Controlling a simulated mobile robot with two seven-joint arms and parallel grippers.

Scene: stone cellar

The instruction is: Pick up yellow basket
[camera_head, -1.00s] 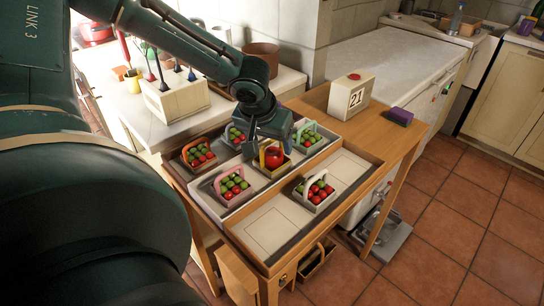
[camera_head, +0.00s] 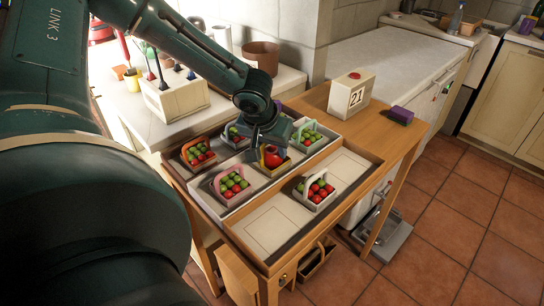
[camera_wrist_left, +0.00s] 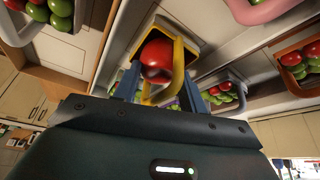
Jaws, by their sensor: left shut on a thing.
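The yellow basket (camera_head: 283,168) stands in the middle of the left part of the table tray and holds one large red fruit (camera_head: 272,160). My left gripper (camera_head: 263,148) is above it and hides part of its handle. In the left wrist view, my gripper's two fingers (camera_wrist_left: 157,86) are on either side of the yellow handle (camera_wrist_left: 180,68), shut on it. The basket body and red fruit are beyond the fingers there. I cannot tell any gap under the basket. My right gripper is not in view.
Around it stand baskets with orange (camera_head: 186,147), pink (camera_head: 217,182), green (camera_head: 301,127) and white (camera_head: 303,190) handles, and one partly hidden behind my gripper. The right tray part (camera_head: 345,172) has bare room.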

